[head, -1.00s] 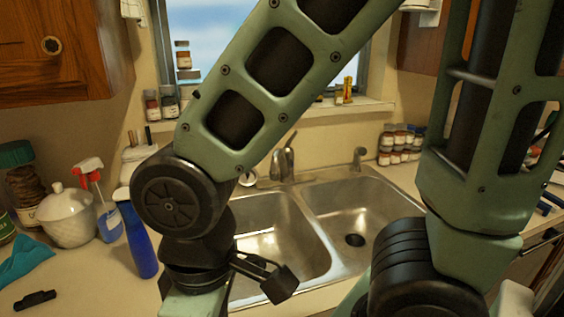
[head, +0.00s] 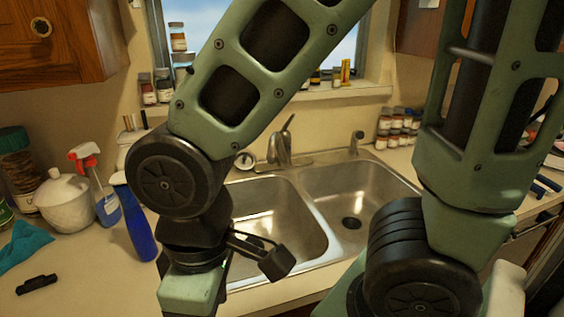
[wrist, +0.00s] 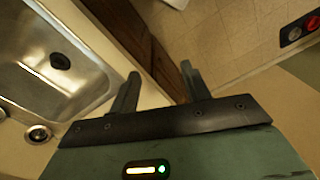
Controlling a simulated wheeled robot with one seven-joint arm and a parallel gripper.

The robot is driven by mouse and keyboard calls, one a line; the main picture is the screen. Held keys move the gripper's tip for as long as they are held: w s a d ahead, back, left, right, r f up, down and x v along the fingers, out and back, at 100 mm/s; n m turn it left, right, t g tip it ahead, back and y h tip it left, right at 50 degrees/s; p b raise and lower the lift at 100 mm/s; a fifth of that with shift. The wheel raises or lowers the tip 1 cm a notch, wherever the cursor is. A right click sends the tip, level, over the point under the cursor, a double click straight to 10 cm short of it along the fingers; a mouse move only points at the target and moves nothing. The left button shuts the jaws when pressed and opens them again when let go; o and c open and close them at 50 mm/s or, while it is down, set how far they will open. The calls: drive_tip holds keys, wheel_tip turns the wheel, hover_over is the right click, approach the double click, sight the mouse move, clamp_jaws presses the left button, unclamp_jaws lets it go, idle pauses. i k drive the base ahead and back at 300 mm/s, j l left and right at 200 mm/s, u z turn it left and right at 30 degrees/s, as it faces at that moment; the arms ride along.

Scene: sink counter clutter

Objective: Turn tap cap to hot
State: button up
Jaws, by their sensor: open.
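The metal tap (head: 279,150) stands at the back rim of the double sink in the head view. Its lever cap (head: 288,124) points up and slightly to the right. My forearm passes in front of the window, up and left of the tap, without covering it. My gripper (wrist: 160,82) shows in the wrist view with its two fingers apart and nothing between them. It points down over the counter's front edge, beside a sink basin (wrist: 28,50). The tap is not recognisable in the wrist view.
A blue bottle (head: 138,228), a spray bottle (head: 104,205) and a white lidded pot (head: 66,203) stand left of the sink. Several spice jars (head: 399,128) stand at the back right. A wooden cabinet (head: 55,50) hangs upper left. The sink basins look empty.

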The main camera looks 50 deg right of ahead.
sight(287, 137)
drive_tip(key=l+z, duration=0.25)
drive_tip(key=z, duration=0.25)
drive_tip(key=l+z, duration=0.25)
drive_tip(key=z, duration=0.2)
drive_tip(key=i, duration=0.05)
